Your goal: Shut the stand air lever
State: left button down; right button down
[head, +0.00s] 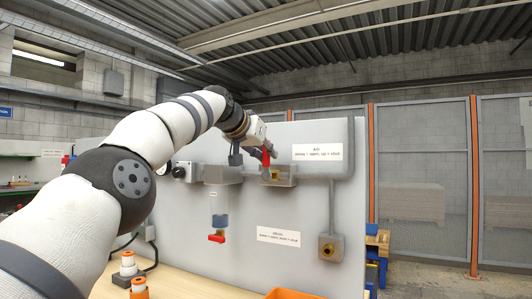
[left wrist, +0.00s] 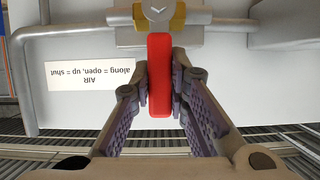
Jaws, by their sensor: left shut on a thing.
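The stand's air lever is a red handle (head: 266,158) on a brass valve (head: 273,175) in the grey pipe on the panel. In the left wrist view, which is upside down, the red lever (left wrist: 159,80) runs from the brass valve (left wrist: 180,15) across the pipe line, so it points up. My left gripper (head: 258,152) reaches it from above and the left. Its two fingers (left wrist: 160,88) are on either side of the lever, shut on it. The fingers partly hide the lever in the head view. My right gripper is not in view.
An air label (head: 317,153) reads along = open, up = shut. A second red handle (head: 216,239) under a blue body (head: 219,221) sits lower left on the panel. Another label (head: 278,236) is beside it. An orange bin (head: 285,294) is at the bottom edge.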

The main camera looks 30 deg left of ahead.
pick_arm(q)
jog(key=c, duration=1.5)
grip_release()
jog(key=shift+d, duration=0.1)
jog(key=v, duration=0.7)
jog(key=shift+s+r, duration=0.1)
jog(key=shift+s, duration=0.1)
